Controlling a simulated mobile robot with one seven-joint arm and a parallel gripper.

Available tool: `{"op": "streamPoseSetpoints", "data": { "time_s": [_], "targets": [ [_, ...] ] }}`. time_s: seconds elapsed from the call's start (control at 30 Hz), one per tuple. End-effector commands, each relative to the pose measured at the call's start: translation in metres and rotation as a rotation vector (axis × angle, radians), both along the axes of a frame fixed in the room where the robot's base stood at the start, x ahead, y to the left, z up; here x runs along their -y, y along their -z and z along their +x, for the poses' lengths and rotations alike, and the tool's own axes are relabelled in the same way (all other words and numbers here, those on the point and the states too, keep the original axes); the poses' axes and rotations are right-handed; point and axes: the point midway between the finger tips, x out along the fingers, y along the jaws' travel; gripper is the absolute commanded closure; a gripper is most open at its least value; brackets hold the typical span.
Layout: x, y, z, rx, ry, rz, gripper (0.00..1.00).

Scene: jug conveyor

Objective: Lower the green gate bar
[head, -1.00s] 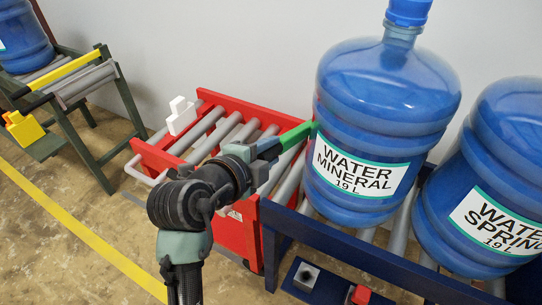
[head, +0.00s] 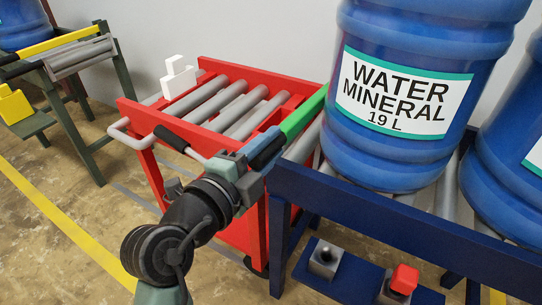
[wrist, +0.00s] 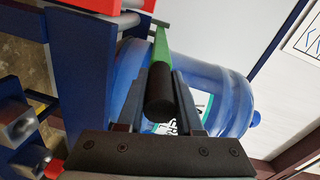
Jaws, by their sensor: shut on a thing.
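The green gate bar (head: 303,113) runs along the gap between the red roller cart and the blue conveyor, just left of the mineral water jug (head: 405,95). It looks roughly level, though its exact tilt is hard to tell. Its near end is a black grip (head: 268,150). My gripper (head: 258,158) is shut on this grip. In the wrist view, the fingers (wrist: 158,100) lie on either side of the black grip (wrist: 160,88), with the green bar (wrist: 162,45) stretching away beyond it. The bar's far end is partly hidden by the jug in the head view.
The red roller cart (head: 262,215) with a grey handle stands left of the blue conveyor (head: 400,235). A second blue jug (head: 515,150) is at the right. A panel with a red button (head: 404,279) sits low in front. A green stand with a yellow bar (head: 55,45) is far left.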

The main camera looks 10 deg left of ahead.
Motion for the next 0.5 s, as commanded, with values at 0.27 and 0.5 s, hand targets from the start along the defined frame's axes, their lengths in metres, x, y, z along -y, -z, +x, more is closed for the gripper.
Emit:
{"op": "streamPoseSetpoints", "data": {
  "time_s": [0.27,0.5],
  "targets": [
    [0.001,0.034,-0.001,0.064,0.002,-0.028,1.0],
    [0.001,0.042,-0.001,0.094,0.004,-0.04,1.0]
  ]
}}
